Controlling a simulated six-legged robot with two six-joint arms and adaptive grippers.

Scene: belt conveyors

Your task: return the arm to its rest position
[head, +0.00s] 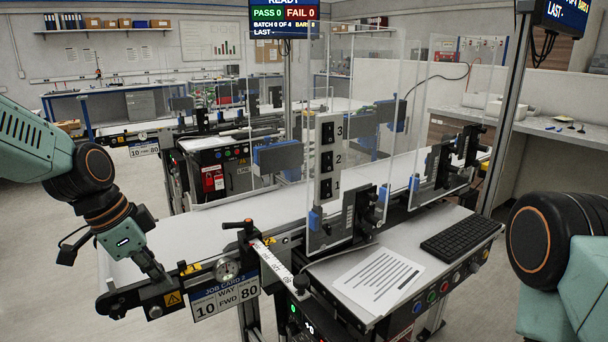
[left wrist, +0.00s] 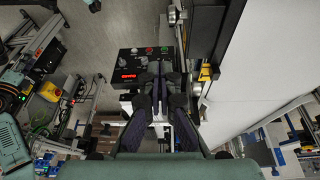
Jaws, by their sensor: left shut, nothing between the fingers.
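My left arm (head: 118,230) comes in from the left in the head view, bent downward at the near left end of the belt conveyor. Its gripper (head: 156,270) points down beside the belt's end; whether it touches the frame cannot be told. In the left wrist view the left gripper (left wrist: 160,82) has its dark fingers together, with nothing between them. Part of my right arm (head: 545,240) shows at the right edge of the head view. The right gripper is out of view.
The conveyor's pale belt (head: 195,235) runs toward the back right, with clear guard panels (head: 345,130) standing over it. A gauge (head: 228,269), job card (head: 224,298) and lever (head: 240,225) line its near side. A keyboard (head: 460,236) and paper (head: 380,279) lie on the desk.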

